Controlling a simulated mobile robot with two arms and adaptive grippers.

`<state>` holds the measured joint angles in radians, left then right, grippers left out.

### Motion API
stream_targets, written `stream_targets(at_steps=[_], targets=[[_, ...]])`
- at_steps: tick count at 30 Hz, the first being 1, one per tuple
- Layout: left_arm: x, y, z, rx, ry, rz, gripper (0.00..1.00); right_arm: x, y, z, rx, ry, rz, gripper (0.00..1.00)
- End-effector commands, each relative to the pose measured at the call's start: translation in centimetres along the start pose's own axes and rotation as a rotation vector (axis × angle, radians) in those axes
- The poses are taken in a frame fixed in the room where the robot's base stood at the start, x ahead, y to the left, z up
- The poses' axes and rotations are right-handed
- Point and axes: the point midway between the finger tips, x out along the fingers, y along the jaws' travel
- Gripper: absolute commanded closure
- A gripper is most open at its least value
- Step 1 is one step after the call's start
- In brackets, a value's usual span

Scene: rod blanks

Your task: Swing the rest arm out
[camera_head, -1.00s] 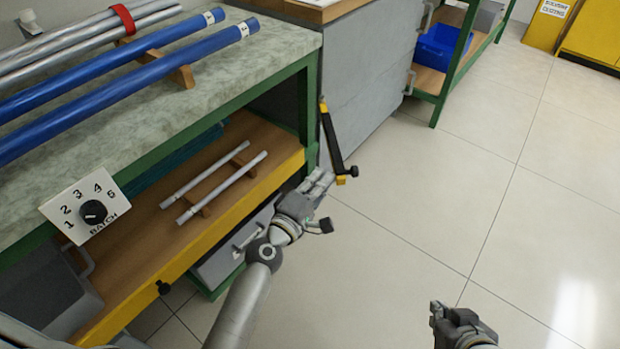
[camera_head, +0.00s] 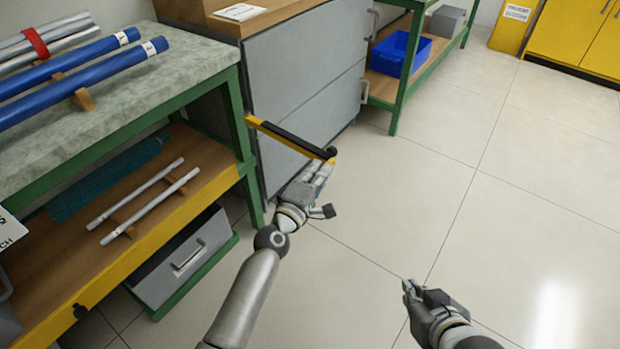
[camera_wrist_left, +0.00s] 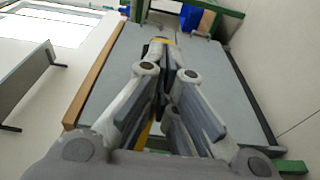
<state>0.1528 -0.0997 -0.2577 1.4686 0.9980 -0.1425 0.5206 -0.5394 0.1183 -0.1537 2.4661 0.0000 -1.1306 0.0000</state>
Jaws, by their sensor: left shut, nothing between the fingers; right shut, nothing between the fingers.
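The rest arm (camera_head: 290,137) is a yellow and black bar with a dark knob at its outer end. In the head view it stands out from the bench's green corner post across the front of the grey cabinet. My left gripper (camera_head: 322,172) is shut and empty, its fingertips close to the arm's outer end; I cannot tell if they touch. In the left wrist view, yellow parts of the arm (camera_wrist_left: 158,41) show beyond and between the fingers of my left gripper (camera_wrist_left: 162,60). My right gripper (camera_head: 410,290) is shut and empty over the floor.
The bench (camera_head: 200,66) holds blue and silver rods on top; two thin rods (camera_head: 150,200) lie on its lower shelf. A grey cabinet (camera_head: 300,75) stands behind the arm. A blue bin (camera_head: 400,52) sits on a green rack. The floor at right is clear.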

Motion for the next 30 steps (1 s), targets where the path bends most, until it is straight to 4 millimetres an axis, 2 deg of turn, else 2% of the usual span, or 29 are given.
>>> stream_targets(at_steps=[3,9,30], targets=[[1.0,0.0,0.4,0.000,-0.002,0.001,1.00,0.2,-0.1,-0.7,0.005,0.028,-0.002,1.00],[1.9,0.1,0.6,0.000,-0.001,0.001,1.00,0.3,-0.1,-1.4,0.007,0.057,-0.002,1.00],[1.9,0.4,0.7,-0.001,0.000,0.007,1.00,0.0,0.1,-0.9,-0.008,0.037,0.000,1.00]])
